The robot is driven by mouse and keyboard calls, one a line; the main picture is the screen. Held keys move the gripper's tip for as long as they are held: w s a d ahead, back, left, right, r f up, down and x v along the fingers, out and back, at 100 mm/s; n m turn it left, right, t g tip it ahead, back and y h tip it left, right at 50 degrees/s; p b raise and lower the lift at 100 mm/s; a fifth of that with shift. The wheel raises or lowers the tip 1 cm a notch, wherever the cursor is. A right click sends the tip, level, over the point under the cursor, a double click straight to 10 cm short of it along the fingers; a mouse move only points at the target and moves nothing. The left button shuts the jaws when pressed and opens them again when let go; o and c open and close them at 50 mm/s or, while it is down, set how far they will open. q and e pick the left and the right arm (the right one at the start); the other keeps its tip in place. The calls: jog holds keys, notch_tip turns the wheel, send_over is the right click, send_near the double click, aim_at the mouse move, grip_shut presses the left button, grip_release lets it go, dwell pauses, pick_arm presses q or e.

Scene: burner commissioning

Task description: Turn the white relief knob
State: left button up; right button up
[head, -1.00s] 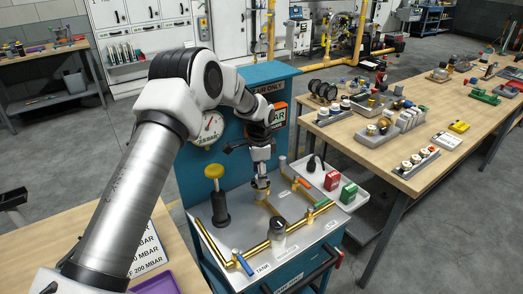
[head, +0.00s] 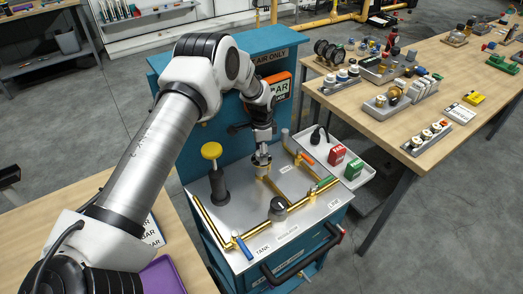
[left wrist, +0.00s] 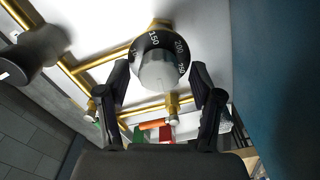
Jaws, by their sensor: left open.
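The relief knob (left wrist: 158,68) has a pale grey-white grip and a black dial ring marked with white numbers such as 150 and 200. It stands on brass piping on the cart's pale top (head: 232,218); in the head view my gripper partly hides it. My left gripper (head: 262,146) is over the knob. In the left wrist view, the open fingers of the left gripper (left wrist: 162,80) are on either side of the knob's grip, with gaps visible. My right gripper is not in view.
A black regulator knob (head: 278,208), a blue-handled valve (head: 243,247) and a black post with a yellow top (head: 212,150) stand nearby. A blue back panel (head: 205,122) rises behind. A white side tray (head: 322,146) holds red and green blocks.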

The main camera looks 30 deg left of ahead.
pick_arm(q)
jog(key=shift+s+r, duration=0.15)
jog(key=shift+s, duration=0.05)
jog(key=c, duration=1.1)
jog(key=shift+c, duration=0.2)
